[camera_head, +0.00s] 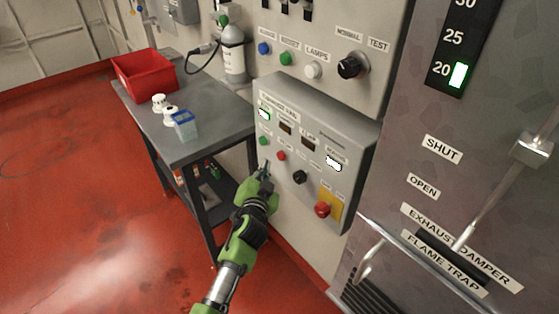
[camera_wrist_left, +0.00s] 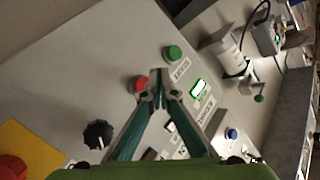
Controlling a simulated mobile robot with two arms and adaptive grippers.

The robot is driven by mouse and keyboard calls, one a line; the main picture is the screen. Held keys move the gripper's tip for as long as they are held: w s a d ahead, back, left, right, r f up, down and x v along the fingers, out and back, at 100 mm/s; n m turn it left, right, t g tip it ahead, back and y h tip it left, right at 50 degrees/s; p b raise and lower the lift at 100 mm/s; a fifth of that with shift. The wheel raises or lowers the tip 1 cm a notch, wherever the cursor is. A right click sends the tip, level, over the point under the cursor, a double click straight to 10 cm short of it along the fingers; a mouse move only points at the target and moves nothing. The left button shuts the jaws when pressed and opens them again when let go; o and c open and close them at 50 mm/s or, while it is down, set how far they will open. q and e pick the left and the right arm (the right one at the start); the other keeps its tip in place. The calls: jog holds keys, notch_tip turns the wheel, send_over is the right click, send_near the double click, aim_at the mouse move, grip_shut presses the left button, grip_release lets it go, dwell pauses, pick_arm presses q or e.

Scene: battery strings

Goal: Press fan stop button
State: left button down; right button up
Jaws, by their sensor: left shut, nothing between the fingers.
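The grey control box (camera_head: 340,128) on the wall carries a small red button (camera_head: 281,156), with a green button (camera_head: 263,141) to its left. Which label reads fan stop is too small to tell. In the left wrist view the red button (camera_wrist_left: 139,84) is just left of my fingertips, partly covered by a finger, and the green button (camera_wrist_left: 173,53) is above them. My left gripper (camera_head: 266,166) is shut and empty, its tips close in front of the box, below and left of the red button. Contact cannot be told. My right gripper is not in view.
A black knob (camera_head: 299,177) and a red mushroom button on a yellow plate (camera_head: 329,204) are to the right on the box. A grey table (camera_head: 210,140) with a red bin (camera_head: 144,74) stands left. A grey cabinet (camera_head: 450,130) rises at right.

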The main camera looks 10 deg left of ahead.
aim_at(282, 156)
pick_arm(q)
jog(key=shift+w+d+b, duration=0.35)
jog(key=shift+w+d, duration=0.35)
jog(key=shift+w, duration=0.15)
dwell(0.6)
jog(key=shift+w+d, duration=0.1)
jog(key=shift+w, duration=0.05)
jog(key=shift+w+d, duration=0.15)
jog(key=shift+w, duration=0.05)
jog(key=shift+w+d+b, duration=0.1)
jog(key=shift+w+b, duration=0.05)
jog(key=shift+b, duration=0.25)
dwell(0.5)
